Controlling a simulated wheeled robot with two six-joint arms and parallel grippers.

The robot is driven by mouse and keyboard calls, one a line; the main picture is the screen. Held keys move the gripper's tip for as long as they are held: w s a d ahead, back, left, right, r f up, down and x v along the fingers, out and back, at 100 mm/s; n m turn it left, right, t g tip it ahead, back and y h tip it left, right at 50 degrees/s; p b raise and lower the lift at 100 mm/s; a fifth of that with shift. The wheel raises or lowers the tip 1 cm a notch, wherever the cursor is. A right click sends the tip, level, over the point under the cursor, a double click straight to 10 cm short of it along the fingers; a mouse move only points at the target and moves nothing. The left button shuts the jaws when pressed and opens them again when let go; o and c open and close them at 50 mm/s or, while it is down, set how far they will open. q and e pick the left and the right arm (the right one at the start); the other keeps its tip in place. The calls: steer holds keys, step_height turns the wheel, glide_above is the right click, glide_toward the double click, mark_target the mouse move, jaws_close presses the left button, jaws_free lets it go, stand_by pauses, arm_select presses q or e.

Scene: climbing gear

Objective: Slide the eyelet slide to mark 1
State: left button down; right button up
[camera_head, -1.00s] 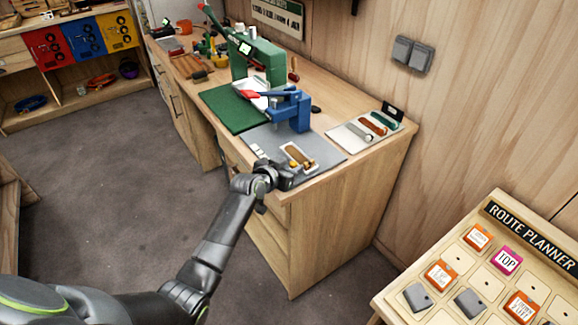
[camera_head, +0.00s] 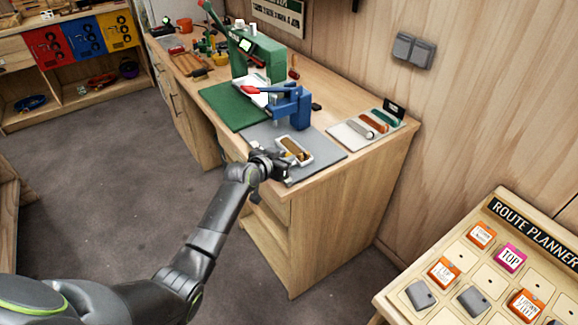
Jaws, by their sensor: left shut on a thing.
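The eyelet slide (camera_head: 306,158), a small pale tray with a brown piece in it, lies on the grey mat (camera_head: 328,150) in front of the blue press (camera_head: 293,108). My left gripper (camera_head: 283,163) is at the slide's near left end, shut on part of it. The exact grip is too small to make out. The gripper and wrist cover the mat's front left part, and no mark labels can be read. My right gripper is not in view.
A green mat (camera_head: 233,108) and a green press (camera_head: 262,62) stand farther back on the bench. A pale board with coloured strips (camera_head: 350,136) lies to the right. The route planner board (camera_head: 480,275) is at the lower right.

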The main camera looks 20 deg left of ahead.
arm_select(q)
steer(key=w+a+b, duration=0.2)
steer(key=a, duration=0.1)
steer(key=w+a+b, duration=0.1)
steer(key=b, duration=0.1)
steer(key=shift+w+a+f, duration=0.25)
steer(key=shift+w+a, duration=0.1)
steer(key=shift+a, duration=0.05)
steer(key=shift+w+a+r+b, duration=0.2)
steer(key=shift+w+a+b, duration=0.15)
steer(key=shift+w+a, duration=0.15)
steer(key=shift+s, duration=0.1)
steer(key=c, duration=1.3)
jaws_free()
steer(key=v, duration=1.7)
steer(key=shift+s+a+r, duration=0.1)
steer(key=shift+s+a, duration=0.05)
